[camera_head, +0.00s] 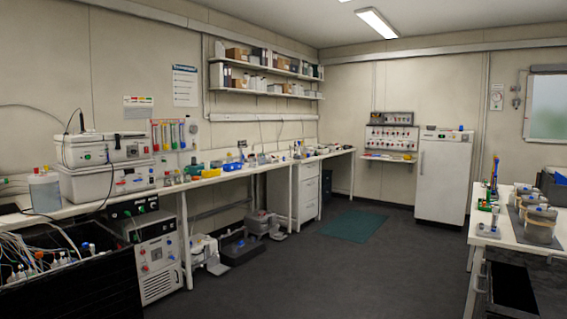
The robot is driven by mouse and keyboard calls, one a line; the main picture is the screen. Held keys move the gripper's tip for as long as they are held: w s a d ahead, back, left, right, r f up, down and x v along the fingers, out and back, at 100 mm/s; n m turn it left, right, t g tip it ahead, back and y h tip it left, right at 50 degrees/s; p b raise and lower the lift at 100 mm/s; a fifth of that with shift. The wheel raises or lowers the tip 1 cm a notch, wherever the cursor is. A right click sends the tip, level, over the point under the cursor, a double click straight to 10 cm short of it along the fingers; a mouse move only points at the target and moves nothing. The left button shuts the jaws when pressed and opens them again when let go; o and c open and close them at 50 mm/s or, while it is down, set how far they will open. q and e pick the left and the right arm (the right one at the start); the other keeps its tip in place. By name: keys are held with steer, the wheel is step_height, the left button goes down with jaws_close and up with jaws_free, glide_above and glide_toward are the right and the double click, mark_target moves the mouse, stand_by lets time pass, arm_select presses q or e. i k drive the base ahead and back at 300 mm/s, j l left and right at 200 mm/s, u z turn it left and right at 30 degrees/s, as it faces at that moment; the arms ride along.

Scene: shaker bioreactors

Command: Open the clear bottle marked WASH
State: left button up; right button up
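I cannot make out a WASH marking on anything at this distance. A clear-walled container with a grey-blue tint (45,191) stands upright on the left bench, beside the stacked white instruments; no readable label shows on it. Several small bottles and vessels stand farther along the left bench, too small to tell apart. On the right table, squat vessels with blue tops (539,226) stand on a dark mat. Neither of my grippers is in view.
The long left bench (230,172) runs to the back corner. Equipment and footed devices (205,252) sit on the floor under it. A black bin of tubing (70,285) is at front left. The white right table (490,236) bounds the open floor (330,275). A white cabinet (443,180) stands behind.

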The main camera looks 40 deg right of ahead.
mark_target(253, 163)
steer(key=z, duration=1.25)
steer(key=i+l+z, duration=0.2)
steer(key=i, duration=0.35)
steer(key=i+j+z, duration=0.15)
steer(key=i, duration=4.7)
steer(key=i+u, duration=0.1)
steer(key=i, duration=0.5)
steer(key=i+l+u, duration=0.15)
steer(key=i, duration=0.4)
